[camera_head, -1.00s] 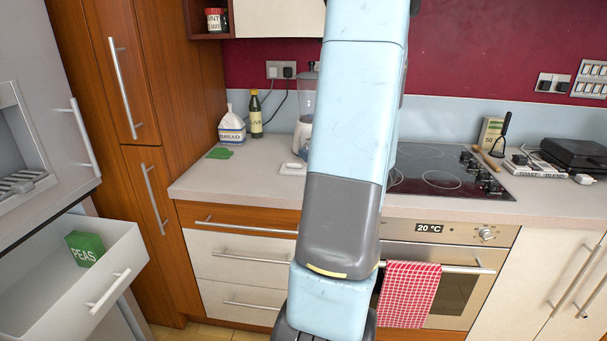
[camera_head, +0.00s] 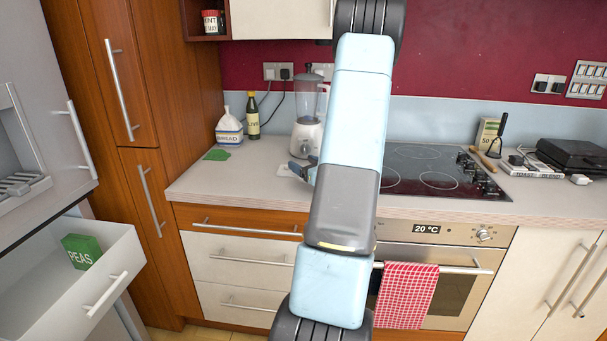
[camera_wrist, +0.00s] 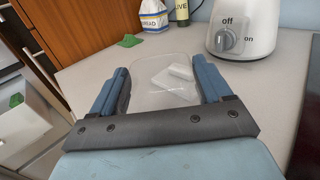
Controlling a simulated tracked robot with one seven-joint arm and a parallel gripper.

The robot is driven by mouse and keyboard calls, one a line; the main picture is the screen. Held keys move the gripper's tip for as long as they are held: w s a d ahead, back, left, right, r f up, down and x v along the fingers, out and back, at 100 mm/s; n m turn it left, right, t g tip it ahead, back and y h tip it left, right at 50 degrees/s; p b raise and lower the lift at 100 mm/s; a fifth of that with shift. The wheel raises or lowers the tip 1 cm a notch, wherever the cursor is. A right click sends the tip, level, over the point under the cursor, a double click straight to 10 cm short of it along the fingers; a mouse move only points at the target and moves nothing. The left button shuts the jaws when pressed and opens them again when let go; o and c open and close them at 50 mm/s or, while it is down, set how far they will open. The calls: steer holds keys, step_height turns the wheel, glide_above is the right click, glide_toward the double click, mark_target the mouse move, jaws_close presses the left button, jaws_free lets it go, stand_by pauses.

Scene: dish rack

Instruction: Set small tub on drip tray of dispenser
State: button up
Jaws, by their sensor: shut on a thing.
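My gripper (camera_wrist: 160,66) is shut on a clear see-through tub (camera_wrist: 148,69), held between its two blue fingers in the wrist view. In the head view my gripper (camera_head: 303,170) shows partly beside my arm, over the counter left of the hob; the tub cannot be made out there. The dispenser (camera_head: 12,130) is a recess in the grey fridge front at the far left. Its slatted drip tray (camera_head: 22,185) looks empty and lies well left of my gripper.
On the counter (camera_head: 245,190) are a blender (camera_head: 308,135), a bread bag (camera_head: 228,130), a dark bottle (camera_head: 253,118) and a green cloth (camera_head: 216,155). A white slab (camera_wrist: 172,82) shows through the tub. An open drawer (camera_head: 100,270) holding a peas box (camera_head: 82,252) juts out below the dispenser.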

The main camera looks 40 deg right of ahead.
steer(key=shift+w+d+f, duration=0.1)
steer(key=shift+w+f, duration=0.1)
steer(key=shift+f, duration=1.6)
steer(key=o, duration=1.1)
steer(key=shift+f, duration=0.1)
steer(key=shift+s, duration=0.25)
steer(key=s, duration=0.7)
steer(key=s+a, duration=0.1)
steer(key=s, duration=0.3)
steer(key=shift+s, duration=0.2)
